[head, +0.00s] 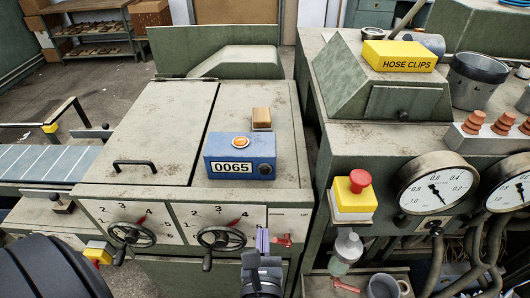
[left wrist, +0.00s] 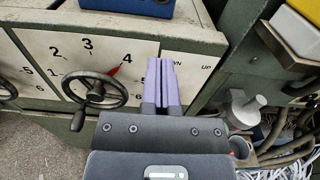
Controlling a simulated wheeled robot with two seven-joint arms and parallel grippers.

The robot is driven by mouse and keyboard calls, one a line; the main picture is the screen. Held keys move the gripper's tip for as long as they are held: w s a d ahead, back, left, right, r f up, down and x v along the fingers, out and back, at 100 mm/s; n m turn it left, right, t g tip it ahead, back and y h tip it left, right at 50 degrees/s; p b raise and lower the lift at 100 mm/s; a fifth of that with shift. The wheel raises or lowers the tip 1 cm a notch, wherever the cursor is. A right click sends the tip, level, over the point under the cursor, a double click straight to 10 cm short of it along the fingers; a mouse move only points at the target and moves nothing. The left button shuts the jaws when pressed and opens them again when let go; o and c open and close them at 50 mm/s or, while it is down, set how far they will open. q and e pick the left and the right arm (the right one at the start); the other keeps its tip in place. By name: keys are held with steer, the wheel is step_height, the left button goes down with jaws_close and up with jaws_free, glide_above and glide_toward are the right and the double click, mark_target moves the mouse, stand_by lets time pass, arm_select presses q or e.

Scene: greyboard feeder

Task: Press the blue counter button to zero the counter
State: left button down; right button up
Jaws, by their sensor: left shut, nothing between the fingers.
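The blue counter box (head: 218,150) stands on top of the grey-green machine and its display (head: 232,168) reads 0065. An orange round button (head: 240,141) sits on its top, and a dark round knob (head: 265,170) is on its front face at the right. The lower edge of the blue box also shows at the top of the left wrist view (left wrist: 130,7). My left gripper (head: 262,240), with purple fingers, is shut and empty, in front of the machine's front panel and lower in the picture than the counter. Its fingers show in the left wrist view (left wrist: 162,85). My right gripper is not in view.
Two handwheels (head: 221,238) with number dials are on the front panel, left of my gripper. A small red lever (head: 284,240) is close on its right. A red stop button (head: 360,180) and gauges stand further right. A tan block (head: 261,118) lies behind the counter.

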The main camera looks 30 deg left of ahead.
arm_select(q)
steer(key=r, duration=0.1)
glide_toward(265, 172)
steer(key=x, duration=0.7)
steer(key=shift+f, duration=0.15)
steer(key=shift+w+a, duration=0.1)
steer(key=shift+w, duration=0.1)
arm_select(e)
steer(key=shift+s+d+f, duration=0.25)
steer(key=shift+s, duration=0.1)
